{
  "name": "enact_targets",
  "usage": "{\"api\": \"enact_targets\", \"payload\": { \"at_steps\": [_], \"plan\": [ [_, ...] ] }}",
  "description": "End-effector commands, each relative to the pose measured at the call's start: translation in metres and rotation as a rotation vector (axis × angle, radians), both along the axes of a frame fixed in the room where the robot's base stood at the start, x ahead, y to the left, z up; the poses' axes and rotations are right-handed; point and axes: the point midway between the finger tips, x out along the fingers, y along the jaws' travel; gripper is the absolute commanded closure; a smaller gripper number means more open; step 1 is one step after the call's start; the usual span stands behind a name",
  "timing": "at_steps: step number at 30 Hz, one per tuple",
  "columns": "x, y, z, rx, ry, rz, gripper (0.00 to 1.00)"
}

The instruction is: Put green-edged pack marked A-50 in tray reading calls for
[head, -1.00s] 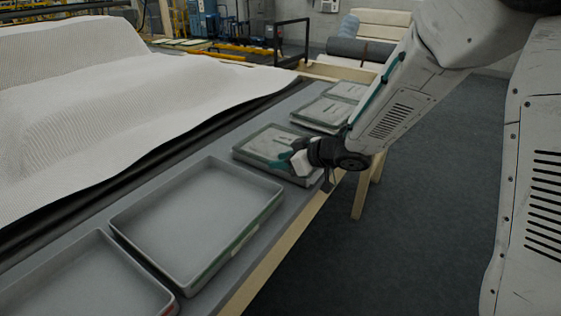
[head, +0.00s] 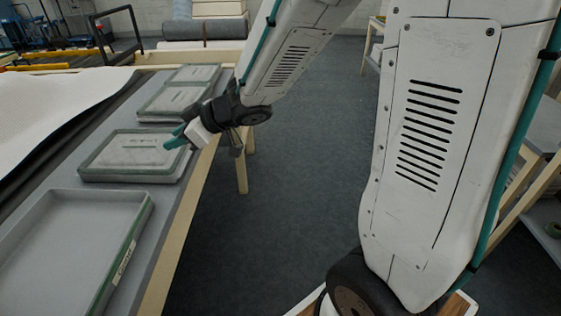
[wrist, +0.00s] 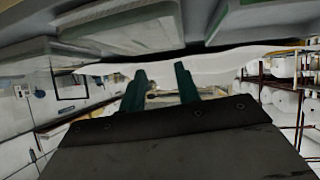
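A shallow grey tray (head: 60,240), green along its right edge, lies empty on the table at the lower left of the head view. A pale label (head: 124,262) on its side is too small to read. Beyond it lies a flat green-edged piece (head: 105,165) with a pale marked top, and two similar ones (head: 160,101) (head: 193,73) lie farther back. I cannot read their marks or tell pack from tray. My gripper (head: 174,138) is near the right edge of the nearest flat piece. In the wrist view its two green fingers (wrist: 162,86) stand apart with nothing between them.
The grey table (head: 52,165) runs along the left, with white wadding (head: 60,105) beyond it. Open floor (head: 270,190) lies to the right of the table. A wooden shelf stand (head: 540,170) is at the far right. Tray undersides or edges fill the wrist view's top.

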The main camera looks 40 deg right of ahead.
Motion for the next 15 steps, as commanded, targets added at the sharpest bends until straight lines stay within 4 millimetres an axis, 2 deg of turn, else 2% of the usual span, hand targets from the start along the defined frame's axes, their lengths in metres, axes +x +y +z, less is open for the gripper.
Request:
{"api": "enact_targets", "payload": {
  "at_steps": [2,4,7,9,11,12,14,15],
  "plan": [
    [0.006,-0.027,0.02,-0.076,-0.043,-0.146,0.68],
    [0.004,-0.06,0.038,-0.154,-0.057,-0.311,0.68],
    [-0.019,-0.107,0.057,-0.253,-0.013,-0.547,0.68],
    [-0.048,-0.134,0.064,-0.302,0.064,-0.687,0.68],
    [-0.08,-0.15,0.066,-0.332,0.155,-0.783,0.68],
    [-0.104,-0.157,0.065,-0.343,0.229,-0.835,0.68],
    [-0.141,-0.16,0.063,-0.352,0.35,-0.887,0.68],
    [-0.166,-0.159,0.061,-0.349,0.433,-0.905,0.68]
  ]
}}
